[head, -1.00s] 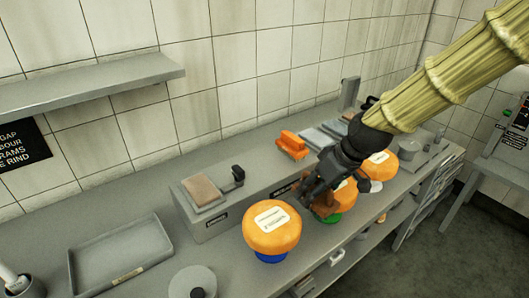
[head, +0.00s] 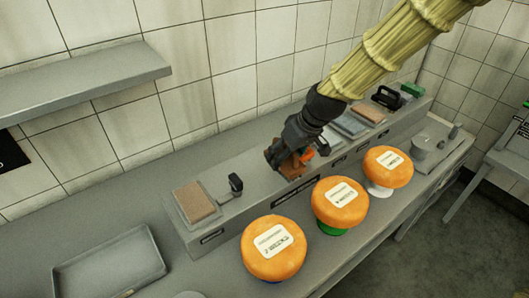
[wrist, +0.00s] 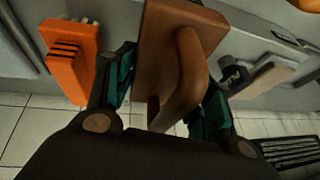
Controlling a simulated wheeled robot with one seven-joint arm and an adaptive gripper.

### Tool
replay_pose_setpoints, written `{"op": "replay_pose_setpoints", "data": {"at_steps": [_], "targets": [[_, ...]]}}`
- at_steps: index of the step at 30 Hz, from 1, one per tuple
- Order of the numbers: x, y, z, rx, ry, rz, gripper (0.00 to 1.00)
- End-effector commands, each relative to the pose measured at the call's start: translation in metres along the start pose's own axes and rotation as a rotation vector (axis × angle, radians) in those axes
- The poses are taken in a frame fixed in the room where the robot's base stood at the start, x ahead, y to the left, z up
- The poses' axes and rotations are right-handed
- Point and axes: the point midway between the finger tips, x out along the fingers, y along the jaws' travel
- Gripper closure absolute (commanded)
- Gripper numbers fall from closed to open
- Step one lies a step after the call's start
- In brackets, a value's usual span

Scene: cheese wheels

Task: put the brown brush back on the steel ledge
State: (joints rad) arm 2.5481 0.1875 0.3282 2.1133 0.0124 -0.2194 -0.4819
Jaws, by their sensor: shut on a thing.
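The brown brush (head: 291,170), a block with a loop handle, is held in my gripper (head: 287,158). In the wrist view the brush (wrist: 150,45) sits between the teal fingers of my gripper (wrist: 166,92), which are shut on its handle. In the head view it is over the long raised steel ledge (head: 262,204) at the back of the counter. Whether its underside touches the ledge cannot be told. An orange brush (wrist: 70,62) is beside it on the ledge; in the head view my gripper partly hides it.
A tan pad (head: 194,201) with a black-handled piece (head: 236,184) is left on the ledge. Grey pads (head: 349,124) and a green brush (head: 412,90) are to the right. Orange cheese wheels (head: 338,203) stand in front. A wall shelf (head: 90,85) is upper left.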

Motion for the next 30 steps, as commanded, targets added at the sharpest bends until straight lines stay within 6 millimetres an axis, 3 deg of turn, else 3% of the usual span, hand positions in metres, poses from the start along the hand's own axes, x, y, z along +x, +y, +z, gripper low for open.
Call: {"op": "replay_pose_setpoints", "data": {"at_steps": [6, 12, 30], "targets": [[0.020, -0.013, -0.037, -0.001, 0.000, 0.000, 0.66], [0.032, -0.017, -0.054, 0.000, 0.000, -0.001, 0.66], [0.066, -0.011, -0.043, 0.001, -0.001, -0.002, 0.66]]}}
